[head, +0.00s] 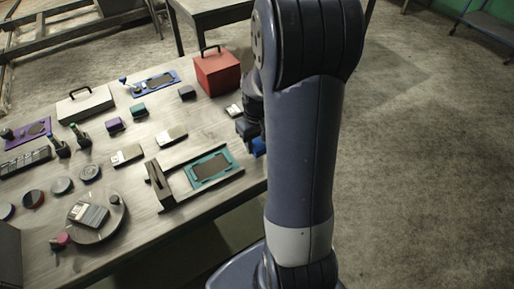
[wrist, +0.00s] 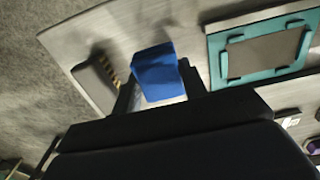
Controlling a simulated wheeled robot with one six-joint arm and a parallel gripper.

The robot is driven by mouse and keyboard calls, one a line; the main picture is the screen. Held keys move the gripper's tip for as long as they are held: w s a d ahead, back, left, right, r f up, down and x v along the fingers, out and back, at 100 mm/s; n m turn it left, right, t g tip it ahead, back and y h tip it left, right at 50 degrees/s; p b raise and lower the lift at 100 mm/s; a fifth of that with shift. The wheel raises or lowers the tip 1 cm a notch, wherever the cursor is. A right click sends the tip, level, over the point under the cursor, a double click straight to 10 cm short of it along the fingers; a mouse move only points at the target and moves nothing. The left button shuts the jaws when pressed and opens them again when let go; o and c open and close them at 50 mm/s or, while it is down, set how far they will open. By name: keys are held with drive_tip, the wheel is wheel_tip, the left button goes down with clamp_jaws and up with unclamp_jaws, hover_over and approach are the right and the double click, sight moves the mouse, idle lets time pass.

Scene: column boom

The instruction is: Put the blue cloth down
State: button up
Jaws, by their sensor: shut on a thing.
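The blue cloth (wrist: 158,72) is a small folded-looking blue block in the wrist view. My gripper (wrist: 157,88) is shut on it, with a dark finger at each side of it. The cloth shows over the table's edge area, and I cannot tell whether it touches the tabletop. In the head view a bit of the blue cloth (head: 259,147) shows at the right edge of the table, beside my gripper (head: 250,132). My arm hides most of both there.
A teal-framed tray (wrist: 262,50) lies close right of the cloth. A grey piece with a yellow-black striped edge (wrist: 98,72) lies to its left. The table (head: 140,215) also holds a red box (head: 217,73), a white box (head: 85,104) and a round tray (head: 112,224).

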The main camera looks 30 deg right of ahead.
sight(257, 150)
drive_tip(key=shift+f, duration=1.6)
drive_tip(key=shift+f, duration=0.15)
drive_tip(key=o, duration=1)
wheel_tip(257, 150, up, 12)
drive_tip(key=shift+r, duration=0.2)
drive_tip(key=shift+f, duration=0.1)
